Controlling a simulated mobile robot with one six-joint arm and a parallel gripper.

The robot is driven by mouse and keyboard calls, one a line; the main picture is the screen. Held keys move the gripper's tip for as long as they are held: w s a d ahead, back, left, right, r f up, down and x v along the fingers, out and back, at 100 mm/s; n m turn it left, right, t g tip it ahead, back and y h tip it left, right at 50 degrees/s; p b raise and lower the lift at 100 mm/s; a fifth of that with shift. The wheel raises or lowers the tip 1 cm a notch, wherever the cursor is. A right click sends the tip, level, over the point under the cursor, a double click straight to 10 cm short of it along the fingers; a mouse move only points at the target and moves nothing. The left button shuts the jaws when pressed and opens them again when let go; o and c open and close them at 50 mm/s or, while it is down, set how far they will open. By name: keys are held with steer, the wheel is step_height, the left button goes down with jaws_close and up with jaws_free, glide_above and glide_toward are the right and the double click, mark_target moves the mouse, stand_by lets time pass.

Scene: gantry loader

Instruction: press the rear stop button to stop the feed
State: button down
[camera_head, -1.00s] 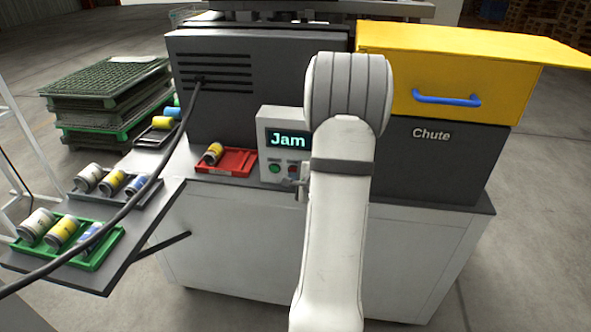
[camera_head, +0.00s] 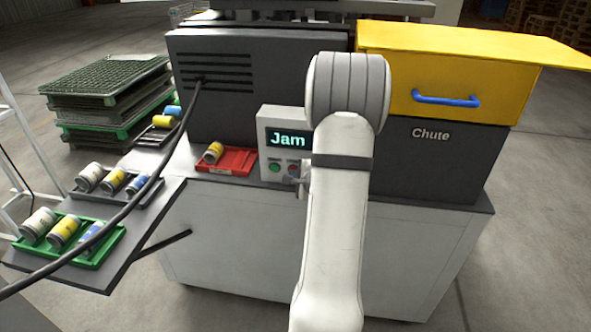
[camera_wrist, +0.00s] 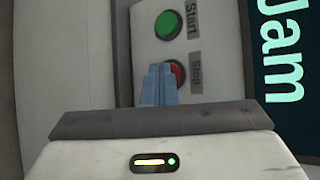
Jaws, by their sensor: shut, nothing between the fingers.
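The control box (camera_head: 267,170) on the machine's front has a screen (camera_head: 287,140) reading "Jam". Below the screen are a green button (camera_head: 274,168) and a red button (camera_head: 293,170). In the wrist view the green button (camera_wrist: 168,24) is labelled Start and the red one (camera_wrist: 179,75) Stop. My gripper (camera_wrist: 158,72) is shut and empty, its fingertips in front of the red button and covering part of it. I cannot tell whether they touch it. In the head view my gripper (camera_head: 301,187) is mostly hidden behind my arm.
A red tray (camera_head: 240,168) with one can lies left of the control box. A yellow cover (camera_head: 440,60) with a blue handle sits over the dark chute box (camera_head: 430,165) at right. A dark cable (camera_head: 150,185) crosses the left side, above trays of cans.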

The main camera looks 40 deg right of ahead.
steer(key=shift+s, duration=0.1)
steer(key=shift+s+a, duration=0.4)
steer(key=shift+a, duration=0.2)
steer(key=s+a+p, duration=0.1)
steer(key=s+a, duration=0.2)
steer(key=shift+s+a, duration=0.15)
steer(key=shift+a, duration=0.25)
stand_by(0.9)
